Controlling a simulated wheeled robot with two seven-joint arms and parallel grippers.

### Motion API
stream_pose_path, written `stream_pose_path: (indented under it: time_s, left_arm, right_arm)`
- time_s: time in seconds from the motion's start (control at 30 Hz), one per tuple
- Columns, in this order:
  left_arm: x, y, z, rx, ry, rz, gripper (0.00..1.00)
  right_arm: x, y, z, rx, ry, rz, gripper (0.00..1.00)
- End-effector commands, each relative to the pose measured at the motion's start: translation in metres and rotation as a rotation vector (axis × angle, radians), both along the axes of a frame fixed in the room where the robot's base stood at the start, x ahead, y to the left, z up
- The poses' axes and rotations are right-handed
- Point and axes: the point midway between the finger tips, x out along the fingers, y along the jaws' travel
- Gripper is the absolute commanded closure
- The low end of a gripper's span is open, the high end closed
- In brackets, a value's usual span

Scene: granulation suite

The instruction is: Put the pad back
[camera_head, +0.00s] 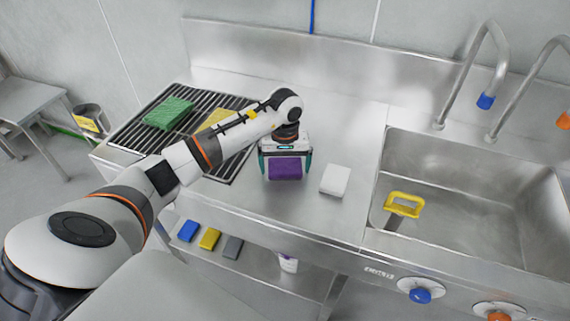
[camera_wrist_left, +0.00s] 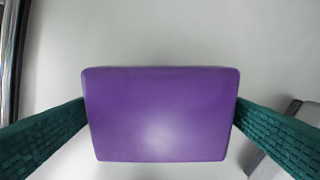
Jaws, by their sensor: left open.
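A purple pad (camera_head: 285,170) lies on the steel counter (camera_head: 330,225), right of the black slatted rack (camera_head: 190,99). My left gripper (camera_head: 286,165) is right over it, pointing down, with one teal finger on each side. In the left wrist view the purple pad (camera_wrist_left: 160,115) fills the middle, and the open fingers (camera_wrist_left: 160,106) sit close beside its left and right edges. I cannot tell whether they touch it. A green pad (camera_head: 169,113) and a yellow pad (camera_head: 218,118), partly hidden by my arm, lie on the rack. My right gripper is not in view.
A white block (camera_head: 335,180) lies close to the right of the purple pad. The sink (camera_head: 470,215), holding a yellow-handled tool (camera_head: 402,205), is farther right. Blue (camera_head: 188,230), yellow (camera_head: 210,238) and grey (camera_head: 233,247) blocks sit on the lower shelf.

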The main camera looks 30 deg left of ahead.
Motion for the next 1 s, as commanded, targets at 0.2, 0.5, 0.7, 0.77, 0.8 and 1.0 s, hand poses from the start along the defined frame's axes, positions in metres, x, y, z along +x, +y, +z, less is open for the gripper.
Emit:
stream_pose_path:
  time_s: [0.2, 0.5, 0.7, 0.77, 0.8, 1.0]
  left_arm:
    - [0.001, 0.001, 0.016, 0.002, -0.005, 0.0, 0.0]
    - [0.001, 0.001, 0.079, 0.003, -0.005, 0.0, 0.0]
    - [0.001, 0.0, 0.111, 0.002, -0.002, 0.0, 0.0]
    - [0.001, 0.0, 0.116, 0.0, -0.002, 0.0, 0.0]
    - [0.0, 0.0, 0.119, 0.001, -0.001, 0.0, 0.0]
    - [0.0, 0.0, 0.123, 0.0, 0.001, 0.0, 0.0]
  right_arm:
    - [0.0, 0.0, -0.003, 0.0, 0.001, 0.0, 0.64]
    - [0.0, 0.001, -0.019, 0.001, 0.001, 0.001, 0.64]
    - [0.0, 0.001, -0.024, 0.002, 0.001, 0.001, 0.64]
    - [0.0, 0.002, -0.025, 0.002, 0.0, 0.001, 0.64]
    - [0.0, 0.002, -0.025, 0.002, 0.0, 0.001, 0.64]
    - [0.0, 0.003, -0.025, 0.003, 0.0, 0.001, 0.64]
